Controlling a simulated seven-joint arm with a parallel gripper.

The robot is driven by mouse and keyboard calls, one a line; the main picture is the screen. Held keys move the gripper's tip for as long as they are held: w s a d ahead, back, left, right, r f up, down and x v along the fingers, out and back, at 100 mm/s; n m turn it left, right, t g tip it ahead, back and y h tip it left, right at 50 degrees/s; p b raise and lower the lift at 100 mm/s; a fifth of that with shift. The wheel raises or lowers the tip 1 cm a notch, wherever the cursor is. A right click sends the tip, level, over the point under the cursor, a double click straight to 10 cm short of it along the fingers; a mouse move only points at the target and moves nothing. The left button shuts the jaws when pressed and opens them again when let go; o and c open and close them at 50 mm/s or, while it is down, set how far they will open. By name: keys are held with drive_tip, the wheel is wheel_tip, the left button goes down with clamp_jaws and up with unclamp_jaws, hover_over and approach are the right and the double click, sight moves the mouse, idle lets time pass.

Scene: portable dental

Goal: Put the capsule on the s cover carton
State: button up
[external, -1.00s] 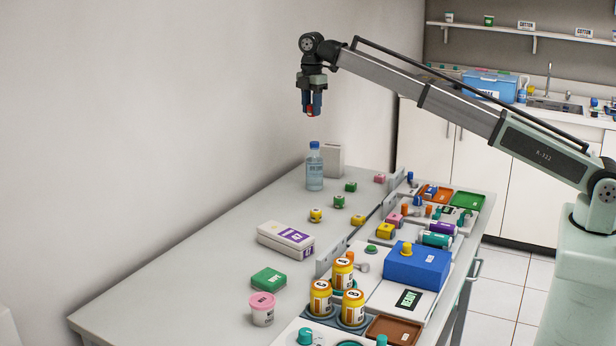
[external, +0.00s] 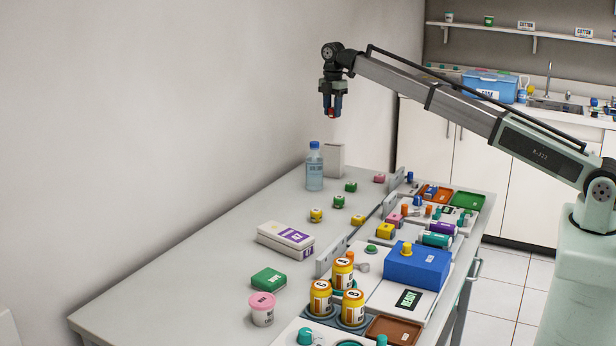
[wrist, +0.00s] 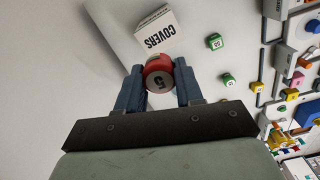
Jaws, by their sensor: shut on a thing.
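My gripper (external: 331,108) is high above the far end of the table, shut on a red capsule (external: 331,113). In the wrist view the capsule (wrist: 158,74) sits between the blue fingertips (wrist: 158,84), with a pale end face bearing a dark mark like a 5 or S. The white carton (wrist: 157,32), lettered COVERS, appears just past the capsule in that view. In the external view the carton (external: 334,160) stands upright at the table's far end, below the gripper and clearly apart from it. The bottle hides part of its left side.
A clear bottle with a blue cap (external: 314,168) stands close beside the carton. Trays and equipment line the right side of the table. The table's left part is mostly bare.

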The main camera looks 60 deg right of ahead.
sight(332, 145)
wheel_tip(332, 145, down, 10)
drive_tip(key=shift+r, duration=0.1)
idle(0.4)
drive_tip(key=shift+f, duration=0.2)
drive_tip(key=o, duration=1)
wheel_tip(332, 145, up, 12)
drive_tip(key=shift+r, duration=0.15)
